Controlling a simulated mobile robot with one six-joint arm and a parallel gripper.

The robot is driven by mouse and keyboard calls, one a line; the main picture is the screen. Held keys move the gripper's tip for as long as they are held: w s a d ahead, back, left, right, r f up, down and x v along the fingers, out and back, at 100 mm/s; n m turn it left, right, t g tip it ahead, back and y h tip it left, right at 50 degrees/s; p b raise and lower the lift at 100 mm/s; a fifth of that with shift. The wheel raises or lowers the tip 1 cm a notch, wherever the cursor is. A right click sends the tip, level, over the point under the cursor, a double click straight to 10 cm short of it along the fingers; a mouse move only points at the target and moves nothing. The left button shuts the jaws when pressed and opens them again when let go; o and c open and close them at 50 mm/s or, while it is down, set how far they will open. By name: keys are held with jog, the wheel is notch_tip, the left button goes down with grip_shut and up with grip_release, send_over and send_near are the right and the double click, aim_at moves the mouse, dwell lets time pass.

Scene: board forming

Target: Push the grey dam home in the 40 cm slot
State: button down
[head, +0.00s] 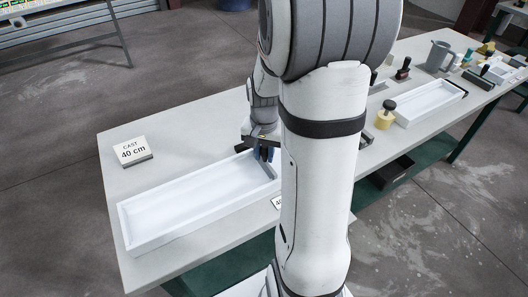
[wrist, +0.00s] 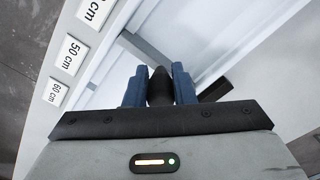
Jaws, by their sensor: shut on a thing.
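The long white mould tray (head: 150,240) lies on the table, with its right part behind my arm. My gripper (head: 263,154) is low over the tray's right part. In the wrist view its blue fingers (wrist: 160,85) are shut on a dark rounded knob (wrist: 159,88). A dark grey strip, which looks like the dam (head: 268,170), shows just below the fingers inside the tray.
Labels for 50 cm (wrist: 73,55) and 60 cm (wrist: 54,92) stand along the tray's edge. A "CAST 40 cm" sign (head: 132,152) lies at the table's left.

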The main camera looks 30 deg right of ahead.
jog(key=shift+f, duration=0.4)
jog(key=c, duration=1.1)
grip_release()
jog(key=shift+c, duration=0.2)
jog(key=shift+r, duration=0.15)
notch_tip(320, 180, up, 8)
jog(key=shift+f, duration=0.15)
jog(key=shift+a, duration=0.1)
jog(key=s+a+r+n+t, duration=0.3)
jog(key=s+a+n, duration=0.5)
jog(key=s+a, duration=0.3)
jog(key=shift+s+a+r+n, duration=0.3)
jog(key=shift+a+r+n, duration=0.15)
jog(key=shift+r, duration=0.35)
